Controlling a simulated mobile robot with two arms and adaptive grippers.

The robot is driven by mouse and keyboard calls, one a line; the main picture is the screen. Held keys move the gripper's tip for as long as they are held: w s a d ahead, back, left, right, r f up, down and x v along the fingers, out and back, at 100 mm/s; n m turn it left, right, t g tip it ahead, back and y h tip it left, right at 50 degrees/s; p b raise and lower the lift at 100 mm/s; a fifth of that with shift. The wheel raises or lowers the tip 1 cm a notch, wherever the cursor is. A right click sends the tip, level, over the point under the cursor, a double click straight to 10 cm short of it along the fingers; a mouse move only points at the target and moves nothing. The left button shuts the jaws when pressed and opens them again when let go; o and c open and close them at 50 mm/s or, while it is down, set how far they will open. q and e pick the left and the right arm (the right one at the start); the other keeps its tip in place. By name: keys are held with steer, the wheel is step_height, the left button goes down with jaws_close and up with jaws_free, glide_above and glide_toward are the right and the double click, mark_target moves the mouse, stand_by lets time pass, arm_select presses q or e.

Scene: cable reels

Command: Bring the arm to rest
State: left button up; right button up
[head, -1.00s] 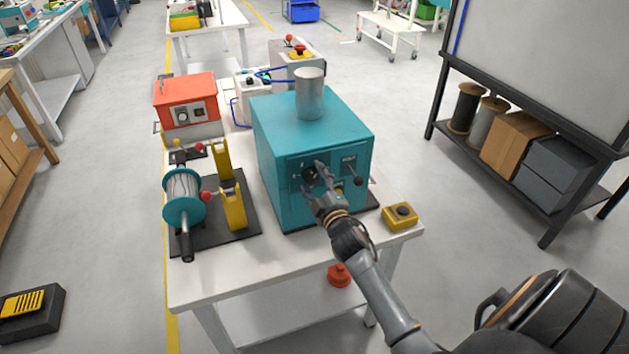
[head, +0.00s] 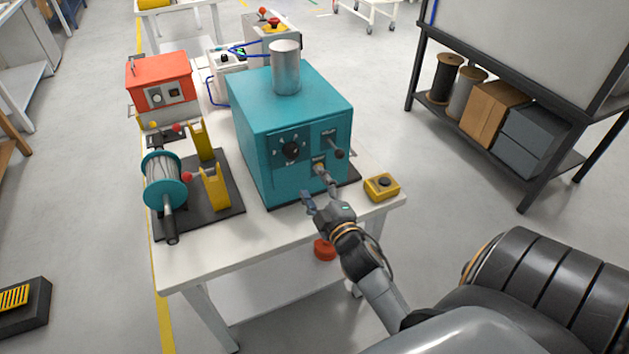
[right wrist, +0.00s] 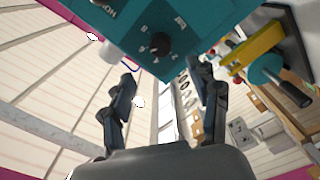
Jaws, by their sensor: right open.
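My right gripper (head: 318,190) is open and empty just in front of the lower front face of the teal machine (head: 290,120). The machine has a black knob (head: 291,151) and a lever (head: 334,148) on its front, and a metal cylinder (head: 286,68) on top. In the right wrist view my two fingers (right wrist: 164,92) stand apart with nothing between them, and the black knob (right wrist: 161,45) shows beyond them, clear of the fingers. My left gripper is in neither view.
The white table (head: 210,262) carries a cable reel (head: 163,182) with yellow supports, a red box (head: 160,82) and a yellow button box (head: 382,187) right of my gripper. A black shelf rack (head: 520,195) stands at the right. Grey floor is open between them.

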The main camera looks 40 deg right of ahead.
steer(key=shift+f, duration=0.1)
stand_by(0.5)
steer(key=s+a+f+m+g+y+b, duration=0.1)
steer(key=s+a+f+g, duration=0.25)
steer(key=f, duration=0.95)
steer(key=s+a+f+m+g+y+b, duration=0.1)
steer(key=s+a+f+m+g, duration=0.3)
steer(key=f, duration=0.9)
steer(key=s+a+f+n+g+y+b, duration=0.15)
steer(key=s+f, duration=0.35)
steer(key=f, duration=0.8)
steer(key=s+a+f+m+g, duration=0.1)
steer(key=s+f+g, duration=0.1)
steer(key=s+f, duration=0.4)
steer(key=s+a+f+m+g+b, duration=0.1)
steer(key=s+f+g, duration=0.2)
steer(key=s, duration=1)
steer(key=s+f+m+g+b, duration=0.1)
steer(key=s+f+g, duration=0.1)
steer(key=s+f, duration=0.7)
steer(key=shift+s+a+f+y, duration=0.15)
steer(key=shift+s+a+y, duration=0.25)
steer(key=shift+s+y, duration=0.05)
steer(key=shift+m, duration=0.25)
